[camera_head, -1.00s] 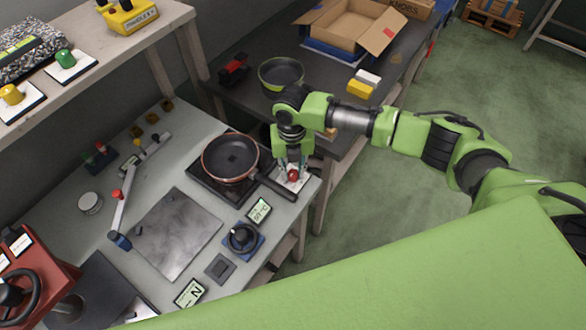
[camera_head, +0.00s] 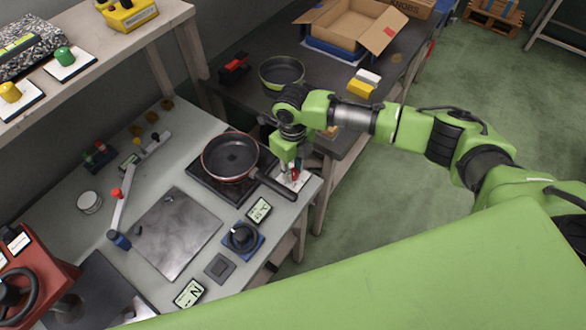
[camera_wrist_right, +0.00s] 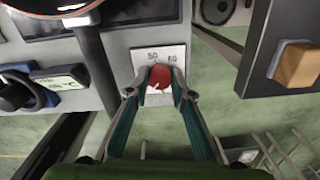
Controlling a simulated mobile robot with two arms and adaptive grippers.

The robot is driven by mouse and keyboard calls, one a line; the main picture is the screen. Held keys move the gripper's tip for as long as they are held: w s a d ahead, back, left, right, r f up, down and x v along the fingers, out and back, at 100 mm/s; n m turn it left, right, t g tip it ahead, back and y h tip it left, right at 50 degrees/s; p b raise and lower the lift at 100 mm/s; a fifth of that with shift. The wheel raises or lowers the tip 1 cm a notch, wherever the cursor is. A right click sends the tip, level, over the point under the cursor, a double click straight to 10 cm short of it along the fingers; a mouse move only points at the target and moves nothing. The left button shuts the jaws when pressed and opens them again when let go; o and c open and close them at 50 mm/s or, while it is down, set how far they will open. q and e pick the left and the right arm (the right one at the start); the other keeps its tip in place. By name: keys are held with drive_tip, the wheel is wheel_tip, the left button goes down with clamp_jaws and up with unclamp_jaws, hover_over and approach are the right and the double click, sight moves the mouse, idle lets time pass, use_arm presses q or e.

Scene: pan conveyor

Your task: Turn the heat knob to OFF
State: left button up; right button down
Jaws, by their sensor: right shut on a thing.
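The red heat knob (camera_wrist_right: 160,76) sits on a white dial plate (camera_wrist_right: 148,54) with numbers along its far edge in the right wrist view. A small white mark shows on the knob's near side. My right gripper (camera_wrist_right: 160,88) is shut on the knob, one finger on each side. In the head view the knob (camera_head: 295,174) is a small red spot at the table's right corner, partly hidden by my right gripper (camera_head: 291,172). Most of the plate's lettering is too small or covered to read. My left gripper is not in view.
A pan (camera_head: 231,156) stands on the dark burner (camera_head: 205,186), its handle reaching close to my gripper. A black knob on a blue base (camera_head: 242,238) and a small display (camera_head: 259,209) are nearer. A dark table (camera_head: 232,88) with a green-rimmed pan (camera_head: 281,74) stands behind.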

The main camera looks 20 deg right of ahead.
sight(293, 172)
idle(0.5)
drive_tip(key=c, duration=1.8)
unclamp_jaws()
drive_tip(key=shift+r, duration=0.2)
wheel_tip(293, 172, up, 12)
drive_tip(key=shift+f, duration=0.2)
